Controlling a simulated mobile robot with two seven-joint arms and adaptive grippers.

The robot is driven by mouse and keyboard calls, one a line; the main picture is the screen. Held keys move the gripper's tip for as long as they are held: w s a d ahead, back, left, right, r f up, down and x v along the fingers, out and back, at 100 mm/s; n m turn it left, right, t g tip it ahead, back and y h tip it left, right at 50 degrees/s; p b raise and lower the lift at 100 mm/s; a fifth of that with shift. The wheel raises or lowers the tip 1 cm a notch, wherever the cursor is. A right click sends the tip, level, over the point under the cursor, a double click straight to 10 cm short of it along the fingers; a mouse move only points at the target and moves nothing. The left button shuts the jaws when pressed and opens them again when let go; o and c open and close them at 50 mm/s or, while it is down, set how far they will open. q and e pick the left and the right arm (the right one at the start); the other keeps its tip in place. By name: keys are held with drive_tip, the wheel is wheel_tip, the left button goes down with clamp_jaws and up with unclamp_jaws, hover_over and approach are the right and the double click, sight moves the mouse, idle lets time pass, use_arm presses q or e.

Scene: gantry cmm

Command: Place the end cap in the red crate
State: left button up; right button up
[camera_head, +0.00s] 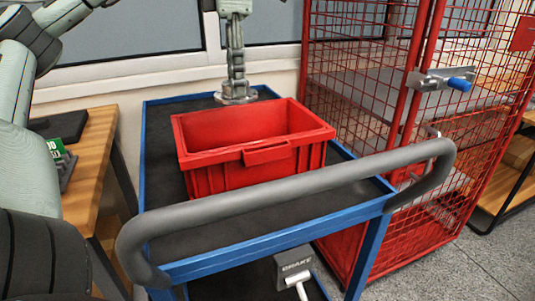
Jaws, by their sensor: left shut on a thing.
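My left gripper (237,76) comes down from the top of the head view, with its fingers pointing down. It is shut on the end cap (237,97), a silver, round, flanged metal piece. The end cap shows just above the back rim of the red crate (186,158). I cannot tell how high it hangs or whether it is over the crate or behind it. The crate is open at the top and stands on the upper deck of a blue-framed cart. Its visible inside looks empty; its floor is partly hidden by the front wall. My right gripper is not in view.
The cart (205,259) has a thick grey handle (290,192) in front of the crate. A grey box marked BRAKE (294,264) is lower down. A red mesh cage (350,60) stands close on the right. A wooden table (97,150) is at left; a wall is behind.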

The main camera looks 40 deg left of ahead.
sight(237, 103)
use_arm(q)
drive_tip(key=shift+f, duration=0.2)
wheel_tip(237, 103, down, 5)
drive_tip(key=shift+s+r, duration=0.15)
drive_tip(key=shift+r, duration=0.05)
wheel_tip(237, 103, down, 9)
drive_tip(key=b, duration=0.3)
drive_tip(key=shift+r, duration=0.1)
drive_tip(key=shift+f+b, duration=0.75)
drive_tip(key=shift+f, duration=1.2)
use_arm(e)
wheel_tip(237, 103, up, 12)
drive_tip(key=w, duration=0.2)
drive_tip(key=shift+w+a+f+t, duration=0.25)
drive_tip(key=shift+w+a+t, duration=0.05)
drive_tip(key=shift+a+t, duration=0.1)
use_arm(q)
drive_tip(key=shift+f, duration=0.2)
